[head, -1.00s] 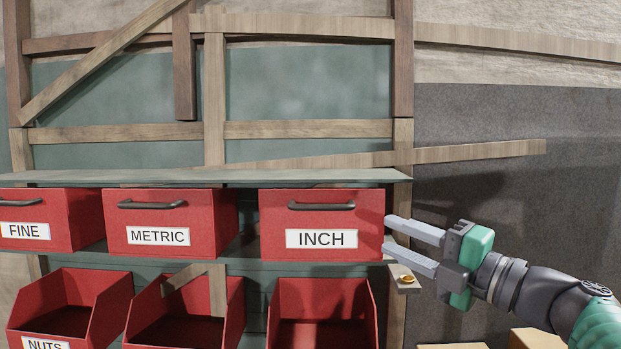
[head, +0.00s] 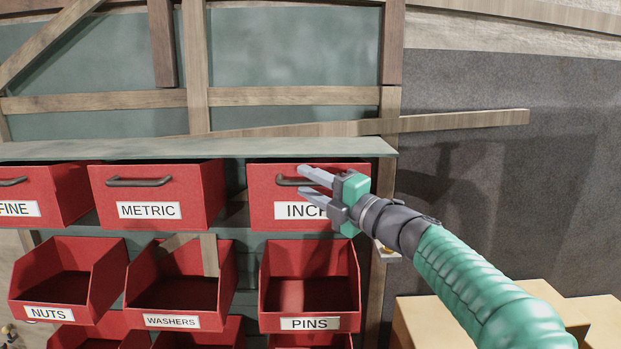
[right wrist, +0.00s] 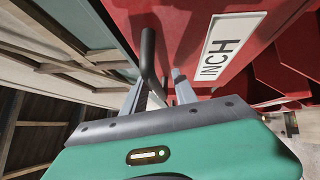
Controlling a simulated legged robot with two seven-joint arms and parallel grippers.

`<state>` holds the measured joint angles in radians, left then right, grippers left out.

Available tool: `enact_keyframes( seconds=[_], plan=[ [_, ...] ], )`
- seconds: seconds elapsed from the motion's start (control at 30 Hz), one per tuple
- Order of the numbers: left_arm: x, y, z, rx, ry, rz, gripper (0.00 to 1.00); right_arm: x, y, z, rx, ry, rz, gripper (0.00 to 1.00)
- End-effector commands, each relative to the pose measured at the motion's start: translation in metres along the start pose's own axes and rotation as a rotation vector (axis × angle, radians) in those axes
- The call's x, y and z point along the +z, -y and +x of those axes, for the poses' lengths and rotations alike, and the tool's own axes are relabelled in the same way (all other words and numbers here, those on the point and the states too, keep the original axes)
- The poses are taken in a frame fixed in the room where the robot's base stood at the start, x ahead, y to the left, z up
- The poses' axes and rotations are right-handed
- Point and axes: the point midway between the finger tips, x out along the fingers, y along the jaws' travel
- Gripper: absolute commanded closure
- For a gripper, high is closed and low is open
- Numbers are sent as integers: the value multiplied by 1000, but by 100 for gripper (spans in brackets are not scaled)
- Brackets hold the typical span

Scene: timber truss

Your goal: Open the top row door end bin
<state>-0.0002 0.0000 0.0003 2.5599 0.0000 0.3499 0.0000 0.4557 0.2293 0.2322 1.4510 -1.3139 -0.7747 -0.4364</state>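The red INCH bin (head: 261,206) is at the right end of the top row and looks closed. Its dark bar handle (head: 285,181) is partly hidden by my right gripper (head: 301,180). That gripper is in front of the bin, with its two grey fingers spread above and below the handle's level. In the right wrist view the handle (right wrist: 148,58) runs down toward the gap between the open fingers (right wrist: 160,92). I cannot tell whether they touch it. The gripper covers part of the INCH label (right wrist: 231,46). My left gripper is not in view.
The METRIC bin (head: 205,196) and FINE bin (head: 65,188) are to the left in the same row. Open-fronted red bins, including PINS (head: 272,317), sit below. A shelf board (head: 230,148) runs just above the top row. Cardboard boxes (head: 428,325) stand at lower right.

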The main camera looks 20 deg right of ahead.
Motion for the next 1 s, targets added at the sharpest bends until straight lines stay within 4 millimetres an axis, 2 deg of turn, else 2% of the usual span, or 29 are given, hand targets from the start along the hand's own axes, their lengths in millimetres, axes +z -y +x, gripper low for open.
enact_keyframes(
  seconds=[0.13,0.4,1.0],
  plan=[
    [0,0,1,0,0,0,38,-2,0,0,0,-1,-1,67],
    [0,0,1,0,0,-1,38,0,1,-1,0,-1,1,100],
    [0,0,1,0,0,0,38,3,2,-2,-3,4,1,100]
  ],
)
